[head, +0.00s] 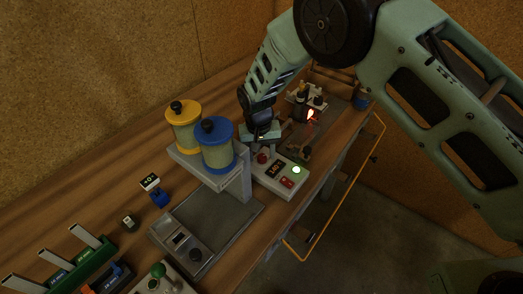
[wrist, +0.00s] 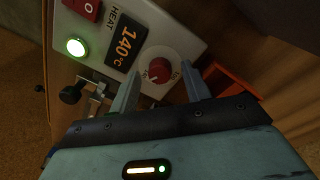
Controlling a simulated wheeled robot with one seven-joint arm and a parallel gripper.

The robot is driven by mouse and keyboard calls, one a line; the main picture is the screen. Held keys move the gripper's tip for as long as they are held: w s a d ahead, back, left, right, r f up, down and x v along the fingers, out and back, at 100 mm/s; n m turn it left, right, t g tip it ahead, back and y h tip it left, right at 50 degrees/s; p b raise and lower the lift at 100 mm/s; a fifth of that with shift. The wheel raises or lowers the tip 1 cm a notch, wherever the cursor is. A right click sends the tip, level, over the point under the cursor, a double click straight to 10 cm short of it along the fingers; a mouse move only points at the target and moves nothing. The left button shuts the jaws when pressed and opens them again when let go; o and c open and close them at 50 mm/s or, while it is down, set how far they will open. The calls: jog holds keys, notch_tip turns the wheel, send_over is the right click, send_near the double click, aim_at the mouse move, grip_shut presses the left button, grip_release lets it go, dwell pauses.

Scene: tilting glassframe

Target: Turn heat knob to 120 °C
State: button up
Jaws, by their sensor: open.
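The heat knob (wrist: 158,70) is red on a white round dial plate, on the light control box (wrist: 165,28). The display (wrist: 122,47) beside it, labelled HEAT, reads 140 °C. My gripper (wrist: 160,74) is open, with one finger on either side of the knob; I cannot tell whether either finger touches it. In the head view, my gripper (head: 262,139) is at the box's far end, close by the red knob (head: 263,157).
A lit green lamp (wrist: 76,46) and a red switch (wrist: 87,6) are on the same box. An orange part (wrist: 232,82) lies right of my fingers. A grey stand with yellow (head: 183,125) and blue (head: 215,145) spools rises close left of the box. A glowing tip (head: 311,115) shows behind.

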jog(key=shift+f, duration=0.3)
jog(key=c, duration=1)
